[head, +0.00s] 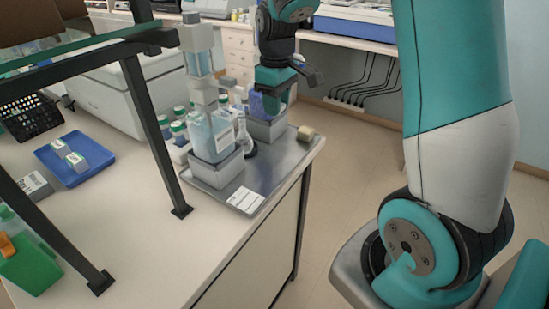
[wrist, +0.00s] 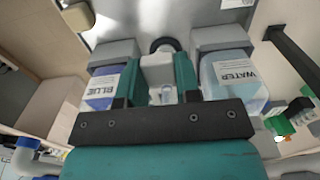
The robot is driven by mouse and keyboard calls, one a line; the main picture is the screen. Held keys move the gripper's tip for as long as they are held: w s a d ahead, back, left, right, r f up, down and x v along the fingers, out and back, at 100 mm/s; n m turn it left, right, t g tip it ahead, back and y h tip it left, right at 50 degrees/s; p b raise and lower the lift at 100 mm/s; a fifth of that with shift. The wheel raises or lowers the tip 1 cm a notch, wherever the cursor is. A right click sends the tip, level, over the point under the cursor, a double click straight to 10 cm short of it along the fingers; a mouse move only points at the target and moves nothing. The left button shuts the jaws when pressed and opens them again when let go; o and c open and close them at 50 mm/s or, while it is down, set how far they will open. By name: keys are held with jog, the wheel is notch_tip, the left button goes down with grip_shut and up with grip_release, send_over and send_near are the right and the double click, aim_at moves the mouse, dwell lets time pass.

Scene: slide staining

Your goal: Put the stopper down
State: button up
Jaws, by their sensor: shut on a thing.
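My gripper (wrist: 158,92) is over the steel tray (head: 262,179), between the bottle marked BLUE (wrist: 103,88) and the bottle marked WATER (wrist: 232,76). Its teal fingers are shut on a pale grey piece, which I take to be the stopper (wrist: 157,66). Its lower part is hidden, and I cannot tell whether it touches anything below. A small clear glass part shows between the fingers too. In the head view my gripper (head: 275,85) hides part of the blue bottle (head: 264,105); the stopper cannot be made out there. A clear glass flask (head: 241,131) stands beside the water bottle (head: 212,134).
A dark ring (wrist: 165,45) lies on the tray between the bottles' grey blocks. A tan block (head: 305,133) sits at the tray's right corner. A black-legged shelf (head: 150,125) stands left, by a blue tray (head: 75,160). The tray's front, around a white label (head: 246,200), has free room.

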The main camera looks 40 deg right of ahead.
aim_at(279, 164)
jog(key=f, duration=1)
jog(key=f+p, duration=0.1)
jog(key=f, duration=0.5)
jog(key=shift+d, duration=0.35)
jog(key=shift+f, duration=0.1)
jog(key=o, duration=0.9)
notch_tip(279, 164, up, 12)
jog(key=shift+r+b, duration=0.15)
jog(key=shift+b, duration=0.55)
jog(key=shift+s, duration=0.15)
